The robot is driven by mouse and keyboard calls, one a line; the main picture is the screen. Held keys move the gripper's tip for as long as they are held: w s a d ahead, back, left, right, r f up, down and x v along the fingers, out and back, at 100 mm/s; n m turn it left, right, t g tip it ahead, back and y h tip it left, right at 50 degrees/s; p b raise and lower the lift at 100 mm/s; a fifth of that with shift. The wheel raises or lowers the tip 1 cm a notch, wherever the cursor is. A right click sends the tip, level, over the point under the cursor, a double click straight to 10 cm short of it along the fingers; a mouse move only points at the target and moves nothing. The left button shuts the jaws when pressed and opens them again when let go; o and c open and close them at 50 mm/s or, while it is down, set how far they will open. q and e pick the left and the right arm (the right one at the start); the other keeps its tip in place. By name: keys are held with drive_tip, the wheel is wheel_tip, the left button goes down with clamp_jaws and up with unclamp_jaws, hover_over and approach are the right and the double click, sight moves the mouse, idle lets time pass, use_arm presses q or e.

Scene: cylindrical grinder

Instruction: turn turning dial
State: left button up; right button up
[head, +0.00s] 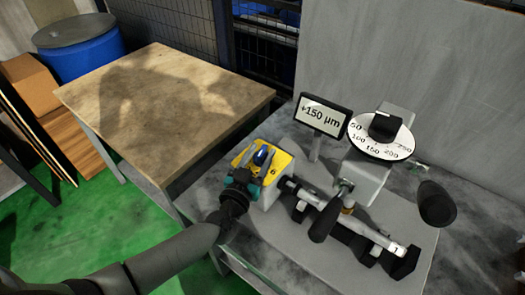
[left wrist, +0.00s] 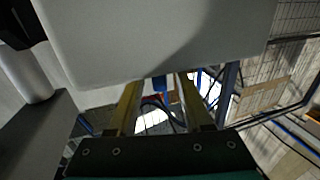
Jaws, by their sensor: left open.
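The turning dial shows in the head view at the right: a black knob (head: 384,127) on a white round scale (head: 371,149) printed with numbers from 50 to 250. A small sign (head: 323,115) to its left reads +150 µm. My right gripper is not in view.
Black handles (head: 325,221) (head: 436,204) stick up near the dial. A wooden table (head: 165,100) stands at left, a blue barrel (head: 84,55) behind it.

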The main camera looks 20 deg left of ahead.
use_arm(q)
drive_tip(key=shift+w, duration=0.9)
clamp_jaws()
drive_tip(key=shift+d, duration=0.1)
